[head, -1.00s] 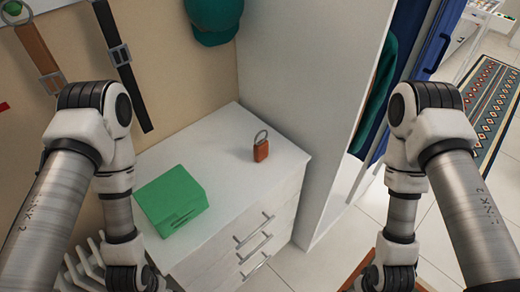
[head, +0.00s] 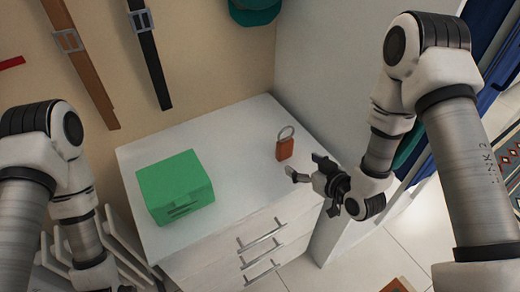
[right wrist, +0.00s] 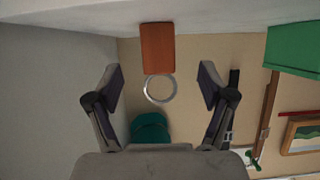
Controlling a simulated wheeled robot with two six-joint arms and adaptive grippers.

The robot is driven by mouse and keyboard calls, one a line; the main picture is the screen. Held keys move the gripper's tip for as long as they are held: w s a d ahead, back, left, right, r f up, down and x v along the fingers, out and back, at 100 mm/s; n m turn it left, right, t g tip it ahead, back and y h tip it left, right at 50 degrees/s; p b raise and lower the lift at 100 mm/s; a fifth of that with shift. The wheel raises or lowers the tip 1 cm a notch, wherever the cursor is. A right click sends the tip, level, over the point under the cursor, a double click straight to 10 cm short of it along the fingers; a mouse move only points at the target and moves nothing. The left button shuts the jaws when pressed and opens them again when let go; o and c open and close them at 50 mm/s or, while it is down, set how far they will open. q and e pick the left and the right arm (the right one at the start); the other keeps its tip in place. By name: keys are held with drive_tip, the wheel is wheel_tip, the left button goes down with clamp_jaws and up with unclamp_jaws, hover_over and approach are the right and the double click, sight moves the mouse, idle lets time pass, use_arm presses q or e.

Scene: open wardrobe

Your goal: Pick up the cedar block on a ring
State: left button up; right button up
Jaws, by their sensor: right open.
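The cedar block (head: 285,149) is a small reddish-brown block with a metal ring (head: 286,132) at its top. It stands upright on the white drawer unit's top (head: 243,128), near the right side. My right gripper (head: 306,167) is open and empty, just to the lower right of the block and apart from it. In the right wrist view the block (right wrist: 157,48) and its ring (right wrist: 160,89) appear upside down, centred between the two open fingers (right wrist: 160,88) and beyond them. My left arm shows at the left of the head view, but its gripper is out of frame.
A green box (head: 175,187) sits on the left of the unit's top. A pale wardrobe panel (head: 335,75) rises behind and right of the block. Belts (head: 150,55) and a teal cap (head: 255,10) hang at the back. White rack bars (head: 125,240) stand left of the unit.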

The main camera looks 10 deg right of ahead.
sight(287, 148)
drive_tip(key=shift+w+d+r+t+b, duration=0.15)
drive_tip(key=shift+w+b, duration=0.15)
drive_tip(key=shift+w, duration=0.3)
drive_tip(key=shift+w+d+r+t+b, duration=0.15)
drive_tip(key=shift+w+b, duration=0.1)
drive_tip(key=shift+w, duration=0.35)
drive_tip(key=shift+w+a+r, duration=0.2)
drive_tip(key=shift+w+r, duration=0.05)
drive_tip(key=p+x, duration=0.1)
drive_tip(key=x, duration=0.2)
drive_tip(key=a+p+x, duration=0.1)
drive_tip(key=x, duration=0.3)
drive_tip(key=shift+s, duration=0.1)
use_arm(q)
drive_tip(key=shift+f, duration=0.25)
use_arm(e)
drive_tip(key=c, duration=1.3)
